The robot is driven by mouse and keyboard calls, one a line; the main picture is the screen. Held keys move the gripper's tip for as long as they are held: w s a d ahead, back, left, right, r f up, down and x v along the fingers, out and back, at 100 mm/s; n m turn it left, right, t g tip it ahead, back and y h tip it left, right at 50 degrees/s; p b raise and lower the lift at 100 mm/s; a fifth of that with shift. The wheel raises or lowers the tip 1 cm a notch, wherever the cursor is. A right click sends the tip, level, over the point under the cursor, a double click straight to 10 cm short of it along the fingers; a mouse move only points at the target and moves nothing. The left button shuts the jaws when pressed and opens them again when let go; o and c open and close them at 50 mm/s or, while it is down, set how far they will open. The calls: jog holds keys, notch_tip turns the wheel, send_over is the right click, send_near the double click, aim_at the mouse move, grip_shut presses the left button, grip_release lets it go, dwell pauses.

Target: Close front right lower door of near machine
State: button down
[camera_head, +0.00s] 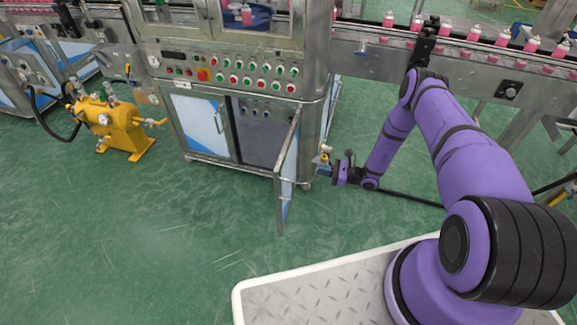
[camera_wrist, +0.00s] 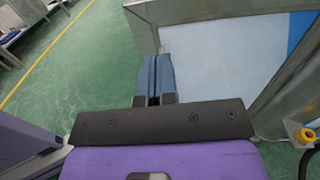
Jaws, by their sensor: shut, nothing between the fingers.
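The near machine (camera_head: 235,85) is a steel cabinet with rows of buttons above its lower doors. Its front right lower door (camera_head: 287,170) stands swung out towards me, seen nearly edge-on, and leaves the dark inner compartment (camera_head: 262,133) open. My gripper (camera_head: 323,172) is just right of this door, on its outer side. In the wrist view, my gripper (camera_wrist: 155,62) has its blue-grey fingers together and empty. The door's white outer panel (camera_wrist: 215,85) and steel frame are right behind the fingertips. I cannot tell whether the fingertips touch it.
The left lower door (camera_head: 200,125) is closed. A yellow pump unit (camera_head: 115,122) stands on the floor to the left. A conveyor (camera_head: 455,60) with pink cans runs to the right of the machine. A yellow fitting (camera_wrist: 304,134) is near my gripper. The green floor in front is clear.

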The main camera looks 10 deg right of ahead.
send_near(282, 164)
jog(key=x, duration=0.7)
jog(key=shift+w+a+f, duration=0.1)
jog(key=shift+w+f, duration=0.3)
